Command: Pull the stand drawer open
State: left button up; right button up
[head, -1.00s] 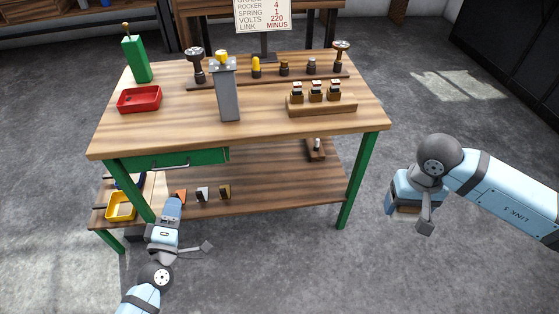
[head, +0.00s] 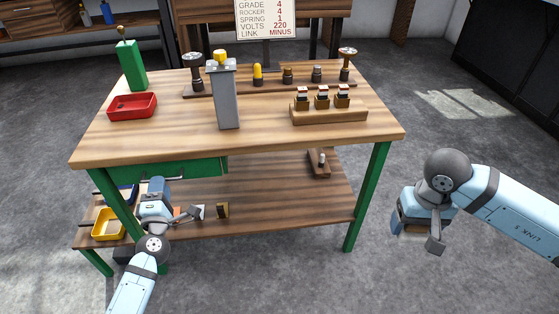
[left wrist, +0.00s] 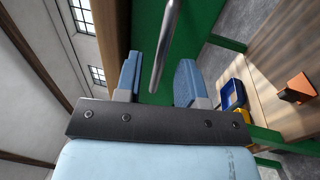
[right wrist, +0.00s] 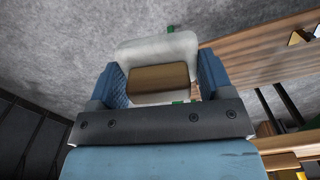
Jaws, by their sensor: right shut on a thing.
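The stand drawer (head: 207,168) is a green front under the wooden top at the left; it looks closed. Its metal bar handle (left wrist: 166,40) shows in the left wrist view, and its end shows in the head view (head: 178,177). My left gripper (head: 155,185) is in front of the drawer, open, with the bar between its two fingers (left wrist: 158,80) in the left wrist view. I cannot tell whether either finger touches it. My right gripper (right wrist: 160,85), out to the right of the stand, is shut on a white block with a brown wooden face (right wrist: 160,50).
The stand top (head: 160,143) carries a red tray (head: 133,106), a green box, a grey post (head: 227,100) and a wooden block with several parts (head: 330,115). A yellow bin (head: 108,226) and small pieces sit on the lower shelf. Floor in front is clear.

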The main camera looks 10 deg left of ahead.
pick_arm(q)
jog(key=shift+x, duration=1.4)
pick_arm(e)
jog(key=shift+f, duration=0.15)
pick_arm(q)
grip_shut()
jog(key=r+p+v, duration=0.2)
jog(key=v, duration=0.8)
jog(key=r+p+v, duration=0.1)
jog(key=r+v, duration=0.1)
jog(key=v, duration=0.8)
jog(key=shift+s+p, duration=0.35)
jog(key=shift+s, duration=0.35)
pick_arm(e)
notch_tip(320, 180, up, 4)
jog(key=shift+f, duration=0.1)
pick_arm(q)
jog(key=shift+d+f, duration=0.1)
jog(key=shift+d, duration=0.05)
grip_release()
pick_arm(e)
jog(key=shift+r, duration=0.2)
